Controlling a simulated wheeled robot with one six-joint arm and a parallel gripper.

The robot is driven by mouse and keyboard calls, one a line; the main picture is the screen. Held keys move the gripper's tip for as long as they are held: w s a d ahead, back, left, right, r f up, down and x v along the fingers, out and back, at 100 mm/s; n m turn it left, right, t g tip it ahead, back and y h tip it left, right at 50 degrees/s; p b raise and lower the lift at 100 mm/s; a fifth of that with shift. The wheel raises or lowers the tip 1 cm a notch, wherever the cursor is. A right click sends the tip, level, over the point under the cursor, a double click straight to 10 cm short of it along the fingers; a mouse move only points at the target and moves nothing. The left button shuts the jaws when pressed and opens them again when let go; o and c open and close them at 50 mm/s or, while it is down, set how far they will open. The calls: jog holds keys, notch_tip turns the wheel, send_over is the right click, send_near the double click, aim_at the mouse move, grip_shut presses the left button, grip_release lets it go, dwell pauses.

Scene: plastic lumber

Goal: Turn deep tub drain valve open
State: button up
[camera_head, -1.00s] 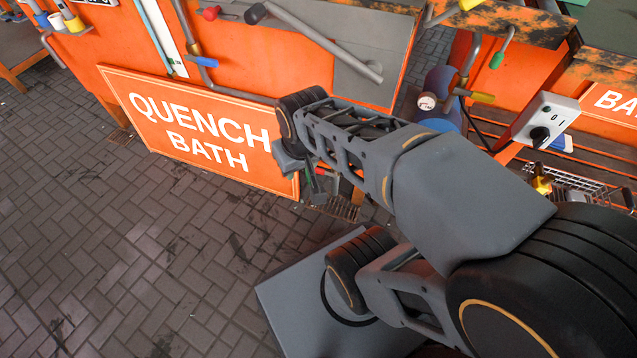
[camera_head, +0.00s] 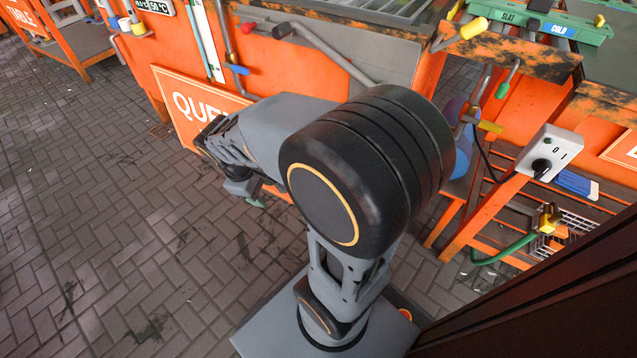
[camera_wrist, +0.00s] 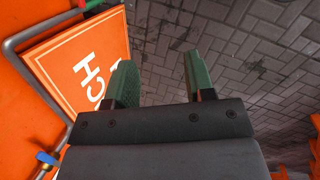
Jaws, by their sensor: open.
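My gripper (camera_wrist: 160,82) is open and empty in the wrist view, its two green fingers apart with grey paving behind them. In the head view only a green fingertip (camera_head: 255,202) shows below my arm, in front of the orange tub. No label marks which is the deep tub drain valve, so I cannot tell. The gripper touches none of them.
The orange QUENCH BATH sign (camera_head: 185,100) is partly hidden by my arm. A grey switch box (camera_head: 548,152) with a black knob stands at right, above a wire basket (camera_head: 572,226) and green hose (camera_head: 500,255). The paved floor (camera_head: 90,200) at left is clear.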

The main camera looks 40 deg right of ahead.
jog(key=w+d+f+n+g+h, duration=0.1)
jog(key=w+d+f+n+h, duration=0.2)
jog(key=d+f+n+h, duration=0.5)
jog(key=w+d+f+n+h, duration=0.2)
jog(key=w+d+f+n, duration=0.15)
jog(key=f+n, duration=0.8)
jog(key=w+d+f+n+g+h, duration=0.1)
jog(key=w+d+f+n+h, duration=0.2)
jog(key=d+f+n+h, duration=0.5)
jog(key=d+y+b, duration=0.1)
jog(key=d, duration=0.2)
jog(key=s+d+f+n+y+b, duration=0.1)
jog(key=d+b, duration=0.1)
jog(key=d, duration=0.2)
jog(key=s+d+f+b, duration=0.1)
jog(key=d, duration=0.2)
jog(key=shift+s+d+f+y, duration=0.25)
jog(key=shift+d+y, duration=0.05)
jog(key=shift+y, duration=0.1)
jog(key=shift+c, duration=0.2)
grip_shut()
